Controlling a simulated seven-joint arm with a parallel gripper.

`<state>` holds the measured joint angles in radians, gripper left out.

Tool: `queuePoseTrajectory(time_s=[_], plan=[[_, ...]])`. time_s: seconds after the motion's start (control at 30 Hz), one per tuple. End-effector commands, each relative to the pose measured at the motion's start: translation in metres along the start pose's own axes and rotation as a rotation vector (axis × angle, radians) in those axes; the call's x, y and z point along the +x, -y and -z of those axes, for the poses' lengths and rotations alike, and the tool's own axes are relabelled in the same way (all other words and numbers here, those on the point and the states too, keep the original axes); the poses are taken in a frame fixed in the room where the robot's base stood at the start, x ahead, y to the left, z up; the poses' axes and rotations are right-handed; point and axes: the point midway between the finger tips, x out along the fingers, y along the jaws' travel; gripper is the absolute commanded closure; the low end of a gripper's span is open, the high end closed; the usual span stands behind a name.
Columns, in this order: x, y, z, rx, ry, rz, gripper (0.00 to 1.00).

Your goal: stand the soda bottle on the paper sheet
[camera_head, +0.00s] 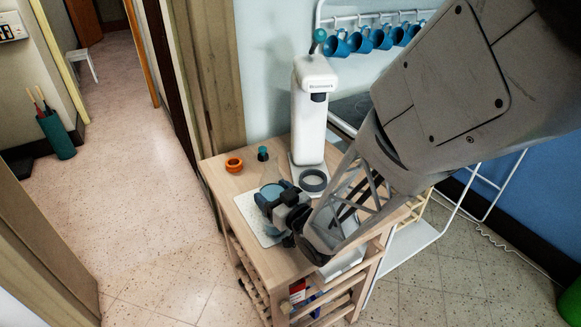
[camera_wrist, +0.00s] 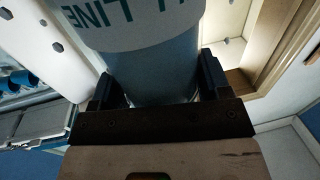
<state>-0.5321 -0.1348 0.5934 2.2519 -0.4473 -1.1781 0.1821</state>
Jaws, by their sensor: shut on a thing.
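The soda bottle (camera_head: 271,188) is bluish with a dark cap and shows in the head view over the small table. In the wrist view the bottle (camera_wrist: 150,72) fills the upper middle, with a white band and teal lettering. My gripper (camera_head: 270,197) is shut on its body, one dark finger on each side in the wrist view (camera_wrist: 155,90). The bottle looks roughly upright. The white paper sheet (camera_head: 246,207) lies on the table under and beside the bottle. The bottle's base is hidden by my gripper, so I cannot tell whether it touches the sheet.
A tall white soda machine (camera_head: 313,110) stands behind at the right, with a dark ring (camera_head: 314,180) at its foot. A small orange bowl (camera_head: 234,164) sits at the table's (camera_head: 218,178) back left. Blue mugs (camera_head: 360,42) hang on the wall rack.

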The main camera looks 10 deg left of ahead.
Motion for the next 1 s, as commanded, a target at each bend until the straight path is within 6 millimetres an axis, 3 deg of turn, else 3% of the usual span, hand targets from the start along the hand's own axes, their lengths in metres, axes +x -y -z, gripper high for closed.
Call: queuePoseTrajectory(time_s=[0.03,0.17,0.2,0.67,1.0], plan=[[0.000,0.000,0.000,0.000,0.000,0.000,0.25],[0.000,0.000,0.000,0.000,0.000,0.000,0.05],[0.000,0.000,0.000,0.000,0.000,0.000,0.04],[-0.003,0.000,0.003,0.000,-0.001,-0.001,0.04],[-0.034,-0.001,0.004,0.000,-0.002,-0.001,0.04]])
